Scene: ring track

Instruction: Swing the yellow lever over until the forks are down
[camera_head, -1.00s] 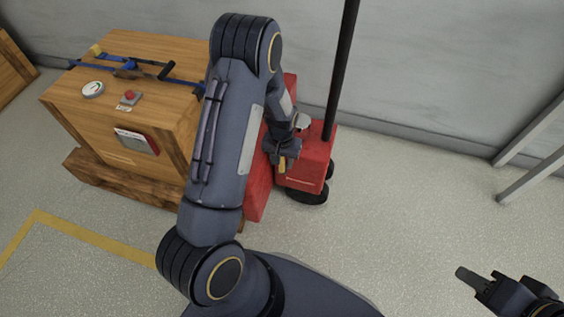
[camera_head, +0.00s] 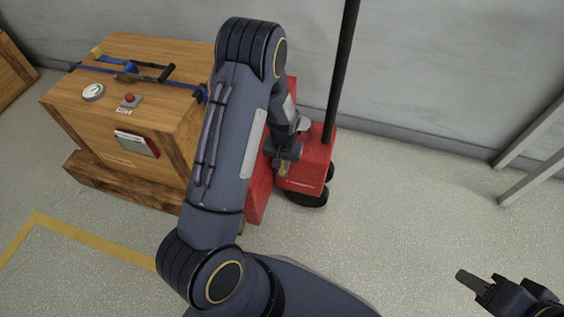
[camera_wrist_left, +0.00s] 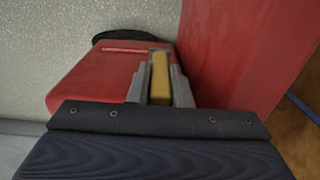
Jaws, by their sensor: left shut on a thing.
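The yellow lever (camera_wrist_left: 159,79) sits between the two fingers of my left gripper (camera_wrist_left: 160,88) in the left wrist view. In the head view only a small yellow piece of the lever (camera_head: 283,170) shows below my left gripper (camera_head: 284,160), which is shut on it beside the red pallet truck (camera_head: 307,165). The truck's red body also fills much of the left wrist view (camera_wrist_left: 95,72). My left arm hides part of the truck, and the forks are not visible. My right gripper (camera_head: 476,283) is at the lower right, away from everything; its opening is unclear.
A wooden crate (camera_head: 80,118) with a blue strap, gauge and red button stands left of the truck on a wooden base (camera_head: 125,187). The black handle pole (camera_head: 342,80) rises from the truck. Grey metal legs (camera_head: 545,170) stand at right. Floor between is clear.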

